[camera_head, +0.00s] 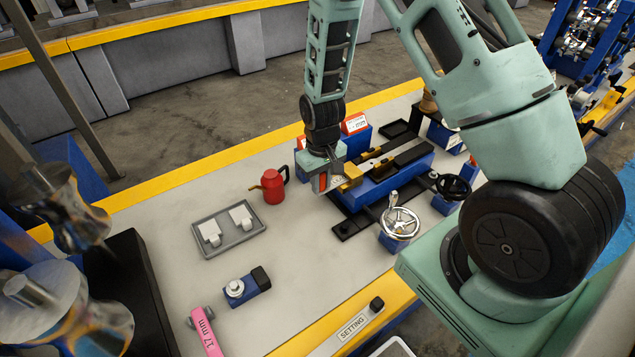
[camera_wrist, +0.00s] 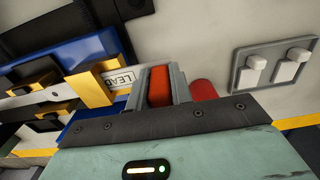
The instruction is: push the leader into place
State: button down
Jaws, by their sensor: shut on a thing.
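In the wrist view the leader (camera_wrist: 118,78), a pale piece with a partly hidden "LEAD" label, shows beside a yellow block (camera_wrist: 92,87) at the edge of the blue fixture (camera_wrist: 84,58). My gripper (camera_wrist: 160,86) is shut on a red piece (camera_wrist: 160,80) between its two grey fingers. Its left finger is close against the labelled leader; I cannot tell if they touch. In the head view my gripper (camera_head: 325,184) is low at the left end of the blue fixture (camera_head: 402,178), beside a yellow block (camera_head: 350,178). The fingers hide part of the leader.
A red can (camera_head: 272,186) stands just left of my gripper. A grey tray (camera_head: 253,237) with two white pieces lies farther left. A handwheel (camera_head: 399,223) stands in front of the fixture. A blue block (camera_head: 247,287) and a pink "17 mm" tag (camera_head: 207,334) lie nearer the front.

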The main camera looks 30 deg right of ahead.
jog(key=shift+d, duration=1)
jog(key=c, duration=1.2)
grip_release()
jog(key=shift+o, duration=0.2)
notch_tip(320, 180, up, 17)
jog(key=shift+r+b, duration=0.2)
jog(key=shift+b, duration=0.2)
jog(key=s+a+r+n, duration=0.2)
jog(key=s+a, duration=0.3)
jog(key=a, duration=0.3)
jog(key=s+a+r+n, duration=0.2)
jog(key=s+a, duration=0.3)
jog(key=a, duration=0.3)
jog(key=s+a+n, duration=0.2)
jog(key=s, duration=0.4)
jog(key=s+a+n, duration=0.1)
jog(key=s+a, duration=0.2)
jog(key=s, duration=0.4)
jog(key=shift+a+r+n+y, duration=0.3)
jog(key=shift+r+n, duration=0.05)
jog(key=shift+n, duration=0.05)
